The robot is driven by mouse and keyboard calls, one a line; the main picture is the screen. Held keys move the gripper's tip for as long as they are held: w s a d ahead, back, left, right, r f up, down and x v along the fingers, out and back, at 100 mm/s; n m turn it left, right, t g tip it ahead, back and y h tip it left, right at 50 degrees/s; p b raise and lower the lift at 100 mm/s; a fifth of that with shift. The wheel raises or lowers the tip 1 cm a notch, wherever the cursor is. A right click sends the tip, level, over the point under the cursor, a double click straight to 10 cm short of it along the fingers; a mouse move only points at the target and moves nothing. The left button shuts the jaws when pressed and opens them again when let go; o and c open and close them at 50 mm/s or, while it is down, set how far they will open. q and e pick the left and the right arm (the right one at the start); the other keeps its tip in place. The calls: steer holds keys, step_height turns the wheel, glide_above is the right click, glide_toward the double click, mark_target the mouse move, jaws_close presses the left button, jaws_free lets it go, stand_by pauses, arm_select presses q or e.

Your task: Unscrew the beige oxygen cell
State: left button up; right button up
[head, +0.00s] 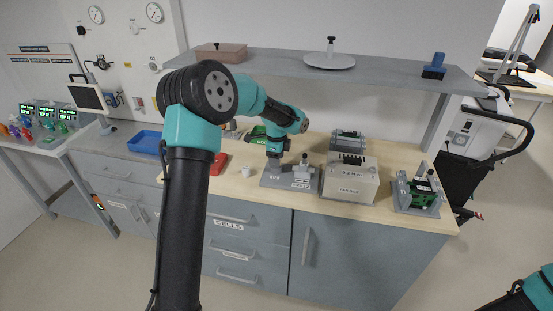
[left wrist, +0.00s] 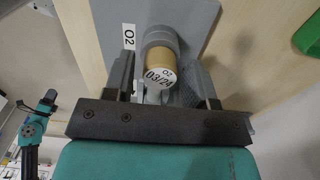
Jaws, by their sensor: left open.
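The beige oxygen cell (left wrist: 158,62) shows in the left wrist view, with a white end label reading O2 03/24. It sits in a round grey socket on a grey plate (left wrist: 191,18) marked O2. My left gripper (left wrist: 160,72) is open, one finger on each side of the cell; whether they touch it I cannot tell. In the head view my left gripper (head: 275,165) points down over the grey base (head: 290,180) on the bench, and the cell is hidden there. Part of my right arm shows at the lower right, but its gripper is out of view.
A beige boxy device (head: 349,182) stands close right of the base, and a grey fixture with a green part (head: 425,197) is further right. A small white piece (head: 246,171) and a red item (head: 218,164) lie to the left. A shelf (head: 380,74) runs above the bench.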

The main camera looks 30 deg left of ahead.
arm_select(q)
steer(key=m, duration=0.4)
steer(key=shift+m, duration=0.3)
steer(key=m, duration=0.4)
steer(key=c, duration=0.7)
steer(key=n, duration=0.4)
steer(key=shift+n, duration=0.3)
steer(key=shift+c, duration=0.3)
steer(key=shift+n, duration=0.8)
steer(key=n, duration=0.2)
steer(key=shift+n, duration=2)
